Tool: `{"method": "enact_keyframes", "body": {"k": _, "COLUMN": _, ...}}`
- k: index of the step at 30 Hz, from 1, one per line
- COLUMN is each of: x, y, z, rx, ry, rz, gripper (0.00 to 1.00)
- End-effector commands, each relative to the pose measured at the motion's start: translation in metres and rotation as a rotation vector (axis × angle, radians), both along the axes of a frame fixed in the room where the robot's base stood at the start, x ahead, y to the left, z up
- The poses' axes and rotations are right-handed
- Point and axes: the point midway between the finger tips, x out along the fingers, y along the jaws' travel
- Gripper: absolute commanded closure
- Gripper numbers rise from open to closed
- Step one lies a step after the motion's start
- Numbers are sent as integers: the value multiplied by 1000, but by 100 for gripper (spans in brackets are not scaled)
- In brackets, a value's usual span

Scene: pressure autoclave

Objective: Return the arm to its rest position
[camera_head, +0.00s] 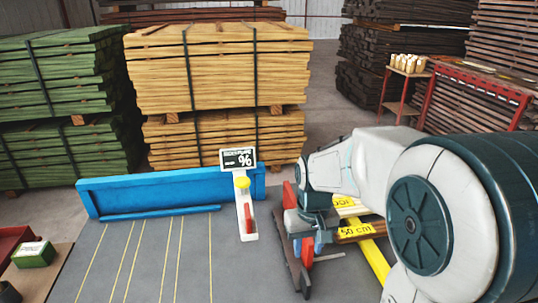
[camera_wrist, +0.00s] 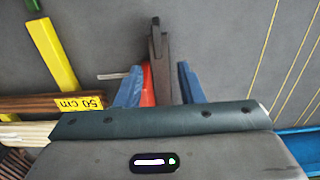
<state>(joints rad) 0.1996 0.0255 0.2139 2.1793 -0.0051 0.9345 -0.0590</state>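My arm reaches in from the right in the head view. My gripper (camera_head: 308,246) is low over the grey table top, left of the yellow bar. In the wrist view my gripper (camera_wrist: 158,82) shows two blue fingers standing apart. A dark brown bar (camera_wrist: 158,55) with a red part (camera_wrist: 148,92) lies between the fingers; a gap shows on the bar's right side, so the fingers look open around it. The dark bar (camera_head: 290,255) also shows in the head view beside the gripper. Whether it touches the fingers is partly hidden.
A grey table (camera_head: 150,262) with yellow lines has a blue fence (camera_head: 160,192) at its back. A white panel (camera_head: 246,215) with a red lever and sign stands left of my gripper. A yellow bar (camera_head: 372,258) and wood pieces lie right of it. Timber stacks (camera_head: 215,75) stand behind.

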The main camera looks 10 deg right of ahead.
Motion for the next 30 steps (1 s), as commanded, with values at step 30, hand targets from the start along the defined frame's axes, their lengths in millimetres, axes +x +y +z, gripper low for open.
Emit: {"method": "enact_keyframes", "body": {"k": 30, "x": -121, "y": -4, "z": 46, "rx": 10, "ry": -254, "rz": -81, "gripper": 65}}
